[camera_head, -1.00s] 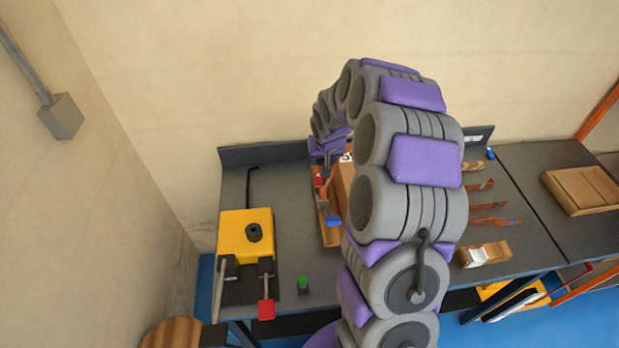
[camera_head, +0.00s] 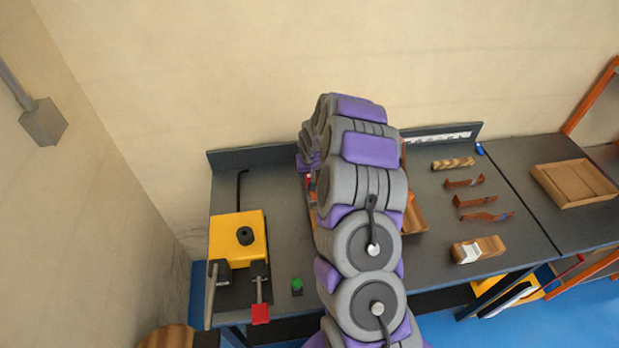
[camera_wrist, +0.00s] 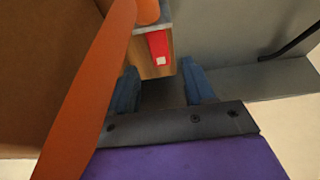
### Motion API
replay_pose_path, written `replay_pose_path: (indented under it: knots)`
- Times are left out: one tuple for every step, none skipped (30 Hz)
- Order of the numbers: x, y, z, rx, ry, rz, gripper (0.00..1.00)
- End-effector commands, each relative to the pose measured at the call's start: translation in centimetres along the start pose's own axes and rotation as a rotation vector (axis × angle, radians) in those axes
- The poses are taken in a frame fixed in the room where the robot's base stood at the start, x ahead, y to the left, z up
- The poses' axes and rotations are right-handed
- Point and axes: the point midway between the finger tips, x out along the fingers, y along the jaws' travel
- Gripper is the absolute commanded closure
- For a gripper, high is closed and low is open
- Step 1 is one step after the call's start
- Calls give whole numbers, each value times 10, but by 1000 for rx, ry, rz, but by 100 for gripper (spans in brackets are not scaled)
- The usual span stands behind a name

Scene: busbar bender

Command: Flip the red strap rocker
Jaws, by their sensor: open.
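The red rocker (camera_wrist: 158,47), with a small pale mark on its lower end, sits on the face of a wooden block (camera_wrist: 150,68) in the wrist view. An orange round part (camera_wrist: 147,12) is just above it. My gripper (camera_wrist: 161,88) is open, its two blue fingers apart and empty, a little below the rocker in the picture and roughly in line with it. I cannot tell the exact distance. In the head view my arm hides the gripper and most of the block; a small bit of red shows left of the arm.
A copper-coloured strip (camera_wrist: 88,95) crosses close in on the wrist view's left. On the bench, a yellow machine (camera_head: 238,238) stands left with a red-ended lever (camera_head: 260,313) and a green button (camera_head: 297,284). Several copper strips, a wooden block (camera_head: 478,250) and a tray (camera_head: 574,183) lie right.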

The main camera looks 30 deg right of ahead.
Motion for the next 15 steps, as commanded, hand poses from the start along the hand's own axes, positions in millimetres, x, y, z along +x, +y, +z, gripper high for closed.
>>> replay_pose_path:
  knots:
    - [10, -1, 1, -1, -1, 0, 47]
    - [15, -1, 1, -1, -2, 0, 47]
    - [21, 0, 2, -1, -4, 1, 47]
    - [25, 0, 2, -1, -4, 0, 47]
    - [28, -1, 2, -1, -4, -1, 47]
    - [32, -1, 2, -1, -3, -1, 47]
    - [34, -1, 2, -1, -2, -1, 47]
    - [37, -1, 1, -1, -1, -1, 47]
    - [39, -1, 1, -1, 0, -1, 47]
    - [41, 0, 0, -1, 0, 0, 47]
    - [42, 0, 0, -1, 0, 0, 47]
    - [44, 0, 0, -1, 1, 0, 47]
    - [44, 0, 0, -1, 1, 0, 47]
    - [45, 0, 0, -1, 1, 0, 47]
    - [46, 0, 0, 0, 1, 0, 47]
